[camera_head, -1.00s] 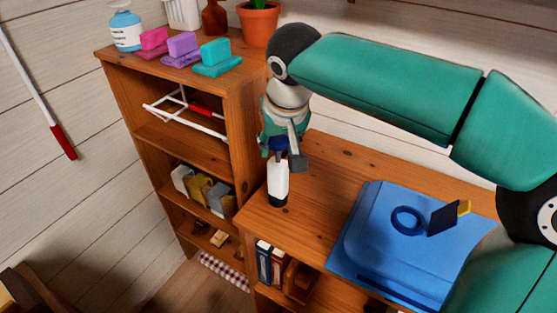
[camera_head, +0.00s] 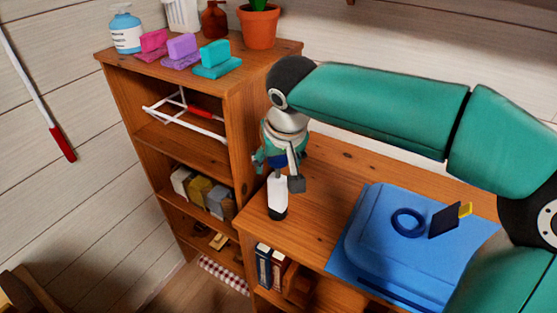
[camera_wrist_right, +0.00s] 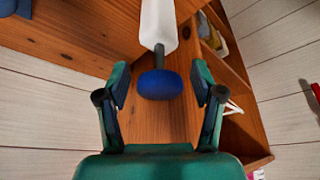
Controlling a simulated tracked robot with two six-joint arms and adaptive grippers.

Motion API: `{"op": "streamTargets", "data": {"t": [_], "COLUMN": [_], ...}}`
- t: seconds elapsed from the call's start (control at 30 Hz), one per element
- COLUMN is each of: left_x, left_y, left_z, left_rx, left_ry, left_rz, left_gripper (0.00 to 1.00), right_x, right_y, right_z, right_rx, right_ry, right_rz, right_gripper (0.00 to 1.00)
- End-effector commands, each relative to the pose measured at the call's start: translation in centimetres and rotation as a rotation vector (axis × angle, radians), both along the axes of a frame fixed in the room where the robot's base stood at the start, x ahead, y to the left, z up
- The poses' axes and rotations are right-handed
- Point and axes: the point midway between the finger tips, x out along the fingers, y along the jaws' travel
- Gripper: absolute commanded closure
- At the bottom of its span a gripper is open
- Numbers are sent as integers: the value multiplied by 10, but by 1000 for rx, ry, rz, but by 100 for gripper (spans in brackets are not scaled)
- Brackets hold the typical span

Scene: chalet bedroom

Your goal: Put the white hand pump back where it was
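The white hand pump (camera_head: 277,193), with a dark base and a blue knob, stands upright on the top of the low wooden cabinet (camera_head: 330,170), near its left end. My right gripper (camera_head: 278,172) is above it, pointing down. The gripper (camera_wrist_right: 160,78) is open, with a gap on each side of the knob. My left gripper is not in view.
A blue case (camera_head: 385,225) with a blue ring (camera_head: 408,222) on it lies right of the pump. A taller shelf (camera_head: 245,110) stands at left, with a bottle (camera_head: 126,32), colored blocks and a potted plant (camera_head: 258,25) on top. Books (camera_head: 265,265) are below the cabinet top.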

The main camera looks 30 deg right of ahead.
Motion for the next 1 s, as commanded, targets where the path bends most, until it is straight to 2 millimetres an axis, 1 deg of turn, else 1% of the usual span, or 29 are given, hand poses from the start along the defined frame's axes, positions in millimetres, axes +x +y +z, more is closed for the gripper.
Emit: {"op": "streamTargets", "data": {"t": [0.13, 0.27, 0.37, 0.47, 0.7, 0.8, 0.9, 1.0], "left_x": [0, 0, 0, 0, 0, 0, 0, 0], "left_y": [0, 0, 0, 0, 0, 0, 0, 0], "left_z": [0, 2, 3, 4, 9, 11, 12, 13], "left_rx": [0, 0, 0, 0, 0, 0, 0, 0], "left_ry": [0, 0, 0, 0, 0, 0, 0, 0], "left_rz": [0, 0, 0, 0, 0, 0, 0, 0], "left_gripper": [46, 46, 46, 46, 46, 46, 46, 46], "right_x": [0, -1, -5, -11, -30, -36, -41, -44], "right_y": [0, 0, 1, 3, 7, 9, 10, 10], "right_z": [1, 6, 16, 33, 79, 94, 105, 111], "right_rx": [0, 0, 0, 2, 2, 1, 1, 1], "right_ry": [0, -2, -3, -6, -5, -3, -2, -1], "right_rz": [0, 0, 0, 0, -1, 0, -1, -1], "right_gripper": [33, 33, 33, 33, 33, 33, 33, 33]}}
